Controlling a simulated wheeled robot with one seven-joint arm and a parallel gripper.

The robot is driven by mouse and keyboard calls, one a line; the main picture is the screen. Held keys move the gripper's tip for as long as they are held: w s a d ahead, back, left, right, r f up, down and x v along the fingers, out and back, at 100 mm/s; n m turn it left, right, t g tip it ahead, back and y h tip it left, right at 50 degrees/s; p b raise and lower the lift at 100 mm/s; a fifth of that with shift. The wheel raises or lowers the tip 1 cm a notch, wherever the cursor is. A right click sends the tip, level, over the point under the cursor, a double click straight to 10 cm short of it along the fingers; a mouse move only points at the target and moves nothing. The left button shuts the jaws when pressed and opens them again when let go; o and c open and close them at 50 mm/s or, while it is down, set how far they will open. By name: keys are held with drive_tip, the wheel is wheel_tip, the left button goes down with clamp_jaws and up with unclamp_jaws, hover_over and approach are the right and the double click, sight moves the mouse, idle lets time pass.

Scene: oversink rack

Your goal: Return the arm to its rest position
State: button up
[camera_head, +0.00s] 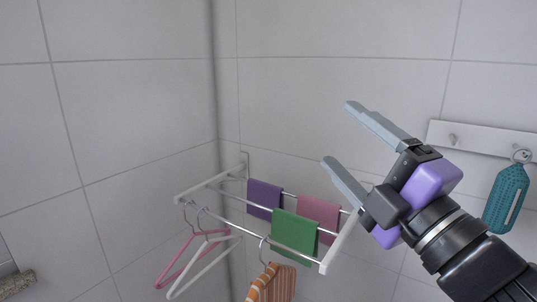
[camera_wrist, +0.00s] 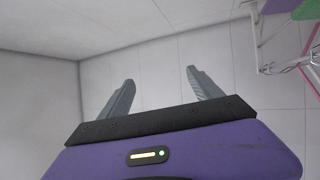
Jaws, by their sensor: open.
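My gripper (camera_head: 337,134) is raised in front of the tiled wall in the head view, at the right and above the rack. Its two grey fingers point to the upper left and stand apart with nothing between them. In the wrist view the gripper (camera_wrist: 157,88) shows the same open fingers against bare tiles. My dark arm reaches in from the lower right of the head view.
A white wall rack (camera_head: 340,243) bears a purple cloth (camera_head: 264,198), a pink cloth (camera_head: 319,214) and a green cloth (camera_head: 294,234). Pink and white hangers and an orange striped cloth (camera_head: 272,284) hang from it. A hook rail (camera_head: 478,139) holds a teal item (camera_head: 505,198). The upper left is clear.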

drive_tip(key=s+d+r+m+t, duration=0.3)
drive_tip(key=s+r+m+t, duration=0.15)
drive_tip(key=m, duration=0.45)
drive_tip(key=s+d+f+m+t+h, duration=0.2)
drive_tip(key=d+f+m+t+h, duration=0.15)
drive_tip(key=m+h, duration=0.35)
drive_tip(key=s+d+f+m+g+h, duration=0.15)
drive_tip(key=s+f+m, duration=0.25)
drive_tip(key=f, duration=0.4)
drive_tip(key=s+d+f+m+g+h, duration=0.1)
drive_tip(key=s+f+m+g+h, duration=0.25)
drive_tip(key=f, duration=0.55)
drive_tip(key=s+d+f+m+g+h, duration=0.15)
drive_tip(key=s+f+m, duration=0.25)
drive_tip(key=f, duration=0.4)
drive_tip(key=s+a+f+n+g+y, duration=0.1)
drive_tip(key=s+f+n+g+y, duration=0.3)
drive_tip(key=s+f, duration=1.1)
drive_tip(key=s+g, duration=0.2)
drive_tip(key=s, duration=0.1)
drive_tip(key=shift+a+f+n, duration=0.2)
drive_tip(key=shift+f+n, duration=0.15)
drive_tip(key=shift+s, duration=0.1)
